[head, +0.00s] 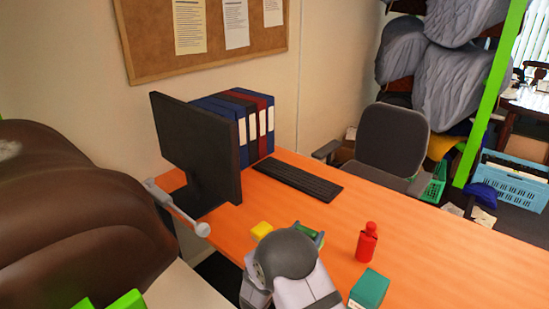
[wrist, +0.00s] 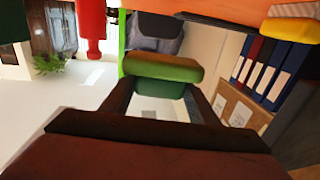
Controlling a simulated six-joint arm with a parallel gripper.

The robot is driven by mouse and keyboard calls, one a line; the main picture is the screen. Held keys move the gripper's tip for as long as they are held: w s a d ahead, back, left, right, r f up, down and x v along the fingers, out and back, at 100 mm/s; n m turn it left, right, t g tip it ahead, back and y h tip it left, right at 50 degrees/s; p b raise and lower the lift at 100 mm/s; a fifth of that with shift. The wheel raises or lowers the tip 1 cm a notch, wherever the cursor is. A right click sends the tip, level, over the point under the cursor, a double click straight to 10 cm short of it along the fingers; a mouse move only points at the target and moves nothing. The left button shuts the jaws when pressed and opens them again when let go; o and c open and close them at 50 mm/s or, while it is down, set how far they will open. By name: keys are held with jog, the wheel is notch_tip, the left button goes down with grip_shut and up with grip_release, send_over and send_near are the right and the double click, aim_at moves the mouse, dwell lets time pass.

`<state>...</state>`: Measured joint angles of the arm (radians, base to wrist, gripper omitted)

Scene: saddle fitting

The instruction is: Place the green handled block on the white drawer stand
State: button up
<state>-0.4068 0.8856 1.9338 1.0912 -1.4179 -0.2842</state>
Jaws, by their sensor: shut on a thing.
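My gripper (head: 306,236) is over the near part of the orange desk, seen from behind, with my wrist hiding most of it. In the wrist view my gripper (wrist: 162,92) is shut on the green handled block (wrist: 165,68), with its darker green lower part between the fingers. Only a little of the green block (head: 316,235) shows in the head view. I cannot make out the white drawer stand for certain; a pale flat top (head: 190,288) at the lower left shows no drawers.
The orange desk (head: 440,265) holds a yellow block (head: 262,230), a red bottle (head: 367,243), a teal box (head: 369,289), a keyboard (head: 297,181), a monitor (head: 197,150) and several binders (head: 240,118). A large brown rounded form (head: 75,215) fills the left side.

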jog(key=s+f+n+t+y+p, duration=0.1)
jog(key=s+p, duration=0.7)
jog(key=s, duration=1.1)
jog(key=shift+a+f+n+t+y+p, duration=0.2)
jog(key=shift+f+n+t+y+p, duration=0.15)
jog(key=shift+f+y, duration=0.25)
